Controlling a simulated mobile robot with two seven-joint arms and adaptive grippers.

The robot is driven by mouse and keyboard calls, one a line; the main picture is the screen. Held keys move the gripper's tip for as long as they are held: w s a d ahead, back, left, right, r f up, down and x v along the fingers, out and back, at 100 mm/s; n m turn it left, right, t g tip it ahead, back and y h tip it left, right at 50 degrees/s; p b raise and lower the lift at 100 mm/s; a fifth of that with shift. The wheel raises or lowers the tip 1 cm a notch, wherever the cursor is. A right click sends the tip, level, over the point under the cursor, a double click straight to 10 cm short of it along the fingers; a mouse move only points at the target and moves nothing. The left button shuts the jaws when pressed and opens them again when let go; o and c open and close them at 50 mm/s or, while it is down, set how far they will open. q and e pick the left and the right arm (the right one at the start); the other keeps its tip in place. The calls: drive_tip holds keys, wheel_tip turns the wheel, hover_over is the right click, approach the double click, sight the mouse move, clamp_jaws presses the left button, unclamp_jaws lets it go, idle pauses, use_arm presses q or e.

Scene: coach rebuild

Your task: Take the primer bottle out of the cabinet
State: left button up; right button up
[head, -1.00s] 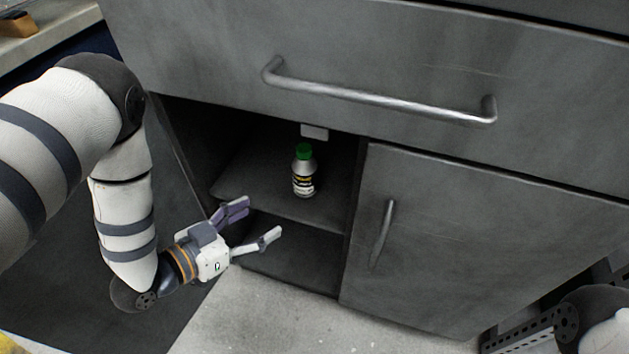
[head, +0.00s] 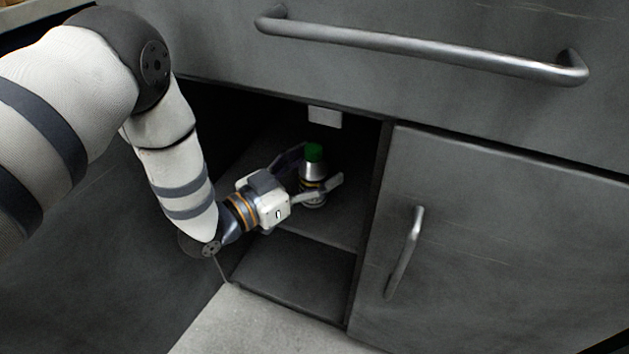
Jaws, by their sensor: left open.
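The primer bottle (head: 313,171), silver with a green cap and a dark label, stands upright on the upper shelf (head: 335,228) inside the open left compartment of the grey cabinet (head: 490,210). My left gripper (head: 318,183) reaches into the compartment from the left. Its fingers are open, one behind the bottle and one across its front, so the bottle is between them. The front finger hides part of the label. Whether the fingers touch the bottle I cannot tell. My right gripper is not in view.
The open left door (head: 110,260) stands at the left, below my left arm. A closed right door with a vertical handle (head: 404,252) is beside the opening. A drawer with a long handle (head: 420,48) is above. A small white block (head: 325,117) hangs at the opening's top edge.

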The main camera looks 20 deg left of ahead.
use_arm(q)
drive_tip(key=shift+r, duration=0.1)
drive_tip(key=c, duration=1.5)
